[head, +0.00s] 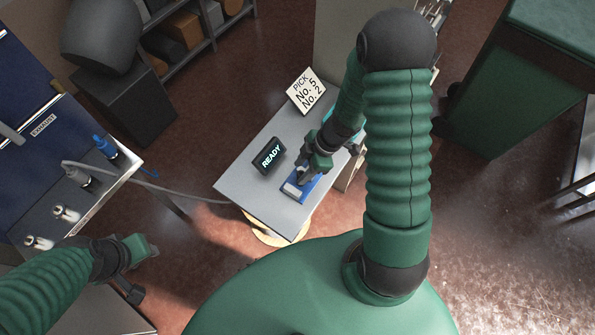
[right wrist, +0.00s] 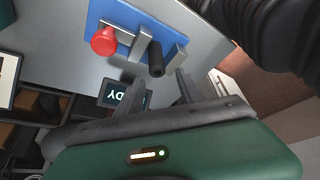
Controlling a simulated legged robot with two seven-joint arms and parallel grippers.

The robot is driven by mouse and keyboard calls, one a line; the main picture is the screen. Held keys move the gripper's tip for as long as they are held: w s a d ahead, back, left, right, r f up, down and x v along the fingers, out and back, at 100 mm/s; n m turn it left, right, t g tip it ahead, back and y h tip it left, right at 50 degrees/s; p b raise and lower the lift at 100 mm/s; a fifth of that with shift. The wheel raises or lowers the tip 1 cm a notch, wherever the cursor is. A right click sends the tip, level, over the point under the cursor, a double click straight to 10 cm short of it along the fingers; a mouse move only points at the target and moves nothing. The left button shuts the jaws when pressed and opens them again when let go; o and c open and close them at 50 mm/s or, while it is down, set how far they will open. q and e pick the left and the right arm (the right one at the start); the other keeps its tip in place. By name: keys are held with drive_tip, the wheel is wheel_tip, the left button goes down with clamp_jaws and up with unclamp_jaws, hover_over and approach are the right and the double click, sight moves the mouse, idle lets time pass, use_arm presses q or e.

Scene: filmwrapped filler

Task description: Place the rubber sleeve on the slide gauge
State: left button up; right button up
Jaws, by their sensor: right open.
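The slide gauge, a blue plate with grey metal blocks, lies on the grey table under my right gripper in the head view (head: 312,187); it also shows in the right wrist view (right wrist: 118,14). A black cylinder (right wrist: 156,60), apparently the rubber sleeve, stands between two grey blocks at the plate's edge, its end towards the camera. Whether it rests on the gauge or just above it I cannot tell. My right gripper (right wrist: 160,92) is open, its two fingers apart, pointing at the cylinder. My left gripper (head: 138,268) hangs at the lower left, away from the table; its jaws are unclear.
A red knob (right wrist: 104,41) stands on the plate beside the blocks. A READY display (head: 269,155) and a PICK card (head: 306,91) stand on the table (head: 240,185). A side bench with fittings (head: 66,213) is at left; a grey cable runs from it towards the table.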

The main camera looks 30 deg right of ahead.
drive_tip(key=p+v, duration=0.2)
drive_tip(key=v, duration=0.6)
drive_tip(key=w+r+m+t+h, duration=0.45)
drive_tip(key=w+r, duration=0.25)
drive_tip(key=w, duration=0.2)
drive_tip(key=r+m+g+h, duration=0.1)
drive_tip(key=m+g, duration=0.1)
drive_tip(key=m, duration=0.5)
hover_over(299, 172)
drive_tip(key=s+a+m+g+y, duration=0.1)
drive_tip(key=s+a+g, duration=0.1)
drive_tip(key=s+a, duration=0.3)
